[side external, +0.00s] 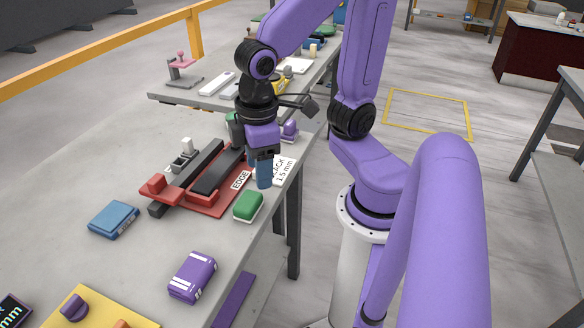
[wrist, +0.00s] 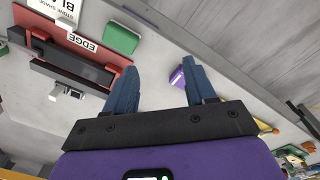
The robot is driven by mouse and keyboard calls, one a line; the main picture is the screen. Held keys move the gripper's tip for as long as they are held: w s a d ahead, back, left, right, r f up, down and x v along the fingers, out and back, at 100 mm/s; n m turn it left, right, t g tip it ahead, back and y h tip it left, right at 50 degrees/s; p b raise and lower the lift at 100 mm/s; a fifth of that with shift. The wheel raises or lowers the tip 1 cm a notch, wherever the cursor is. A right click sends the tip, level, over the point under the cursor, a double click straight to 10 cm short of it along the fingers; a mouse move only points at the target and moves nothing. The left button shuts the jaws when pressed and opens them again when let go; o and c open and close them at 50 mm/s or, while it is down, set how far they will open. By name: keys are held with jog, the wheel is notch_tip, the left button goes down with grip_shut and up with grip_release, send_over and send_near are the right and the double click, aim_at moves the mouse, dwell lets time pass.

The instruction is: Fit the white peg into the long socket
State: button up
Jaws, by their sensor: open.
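A small white peg (side external: 187,146) stands upright on a grey metal piece beside the red fixture. A small white block there also shows in the wrist view (wrist: 55,94). The red fixture (side external: 205,205) carries a long black bar (side external: 217,171); I cannot make out a long socket clearly. My gripper (side external: 264,184) is open and points down over the table's right side, near the EDGE label and right of the peg. In the wrist view its two blue fingers (wrist: 158,74) are spread with nothing held between them.
A green block (side external: 248,206) sits close to my gripper. A blue box (side external: 113,219), a purple striped block (side external: 192,277) and a yellow mat (side external: 88,308) lie nearer the camera. A white label card (side external: 283,170) lies near the table's right edge. The table's left is mostly bare.

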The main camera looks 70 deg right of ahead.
jog(key=s+d+n, duration=0.1)
jog(key=s+n, duration=0.3)
jog(key=s, duration=0.1)
jog(key=shift+s+d+f+y, duration=0.3)
jog(key=shift+s+d+f, duration=0.1)
jog(key=shift+f, duration=0.05)
